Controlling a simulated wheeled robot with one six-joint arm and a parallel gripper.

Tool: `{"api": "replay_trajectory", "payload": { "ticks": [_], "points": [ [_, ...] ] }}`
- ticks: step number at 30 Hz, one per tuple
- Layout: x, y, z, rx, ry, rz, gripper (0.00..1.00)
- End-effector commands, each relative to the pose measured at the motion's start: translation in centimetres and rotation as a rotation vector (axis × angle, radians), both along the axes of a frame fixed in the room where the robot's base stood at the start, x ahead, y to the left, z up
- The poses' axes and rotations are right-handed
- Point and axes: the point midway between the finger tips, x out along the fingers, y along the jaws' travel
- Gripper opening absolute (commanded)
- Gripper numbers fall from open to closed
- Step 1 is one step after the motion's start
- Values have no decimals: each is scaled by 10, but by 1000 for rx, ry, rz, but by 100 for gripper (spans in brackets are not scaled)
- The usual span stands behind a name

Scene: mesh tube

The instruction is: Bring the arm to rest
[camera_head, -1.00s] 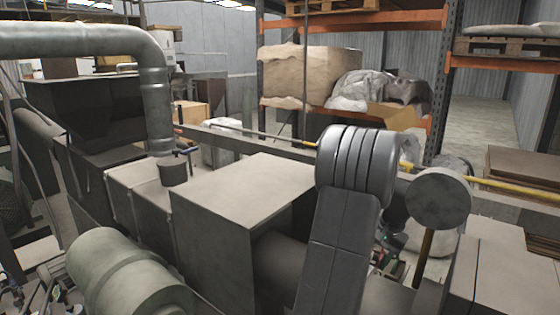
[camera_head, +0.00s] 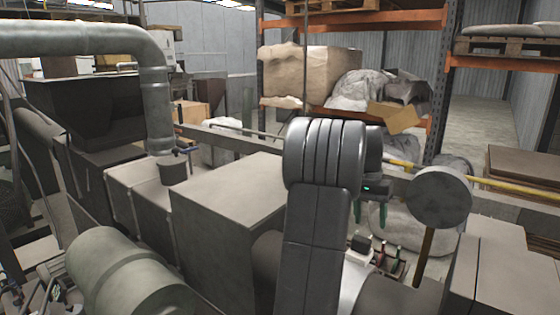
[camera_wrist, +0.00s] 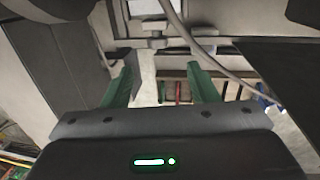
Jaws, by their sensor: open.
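My arm rises at the lower middle of the head view, its ridged grey joint (camera_head: 325,155) in front of the machinery. My gripper (camera_head: 366,210) shows just right of that joint, pointing down, with two green fingers apart. In the wrist view the green fingers of my gripper (camera_wrist: 160,72) stand wide apart with nothing held between them. Part of the wrist is hidden behind the arm in the head view.
A large grey box (camera_head: 225,225) stands left of my arm. A round grey disc (camera_head: 438,197) on a brown post is to the right. A yellow rail (camera_head: 500,188) runs behind. Small red and green parts (camera_head: 378,252) lie below the gripper. Shelving (camera_head: 350,22) stands behind.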

Motion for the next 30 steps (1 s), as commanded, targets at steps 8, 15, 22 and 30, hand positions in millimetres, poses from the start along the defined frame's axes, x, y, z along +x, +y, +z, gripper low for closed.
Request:
{"api": "replay_trajectory", "payload": {
  "ticks": [8, 15, 22, 30],
  "points": [
    [5, 7, -9, -103, 46, -7, 53],
    [-1, -1, -46, -102, 44, -7, 53],
    [-3, -4, -60, -102, 42, -7, 53],
    [-3, -4, -61, -102, 41, -7, 53]
  ]
}}
